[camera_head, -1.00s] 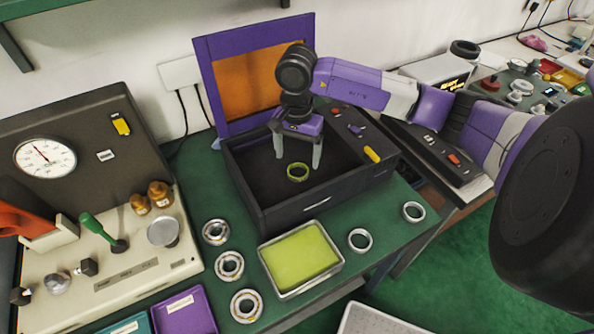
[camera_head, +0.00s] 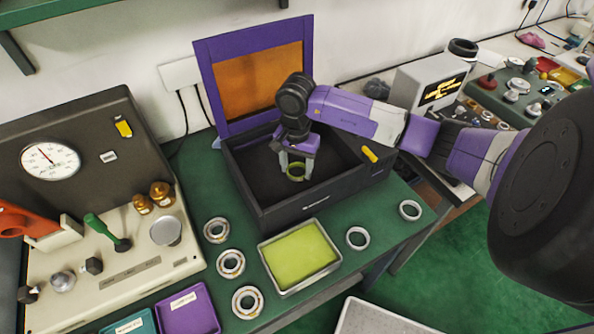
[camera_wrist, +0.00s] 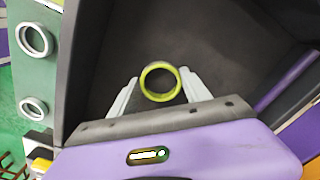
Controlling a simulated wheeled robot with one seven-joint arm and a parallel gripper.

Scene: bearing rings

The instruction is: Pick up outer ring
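The outer ring (camera_head: 295,178) is a yellow-green ring inside the dark, open box (camera_head: 285,222). In the wrist view the ring (camera_wrist: 146,94) lies between the two pale fingers, seen from above with its hole open. My gripper (camera_head: 296,166) reaches down into the box with one finger on each side of the ring. In the wrist view the fingertips (camera_wrist: 160,76) meet the ring's outer sides, so my gripper looks shut on it. Whether the ring is clear of the box floor cannot be told.
The box's purple-framed lid (camera_head: 250,85) stands open behind. A tray with a yellow-green surface (camera_head: 300,255) stands in front. Two plain rings (camera_head: 358,238) (camera_head: 410,210) lie to the right. Several bearings (camera_head: 231,264) lie left of the tray. A gauge machine (camera_head: 100,170) fills the left.

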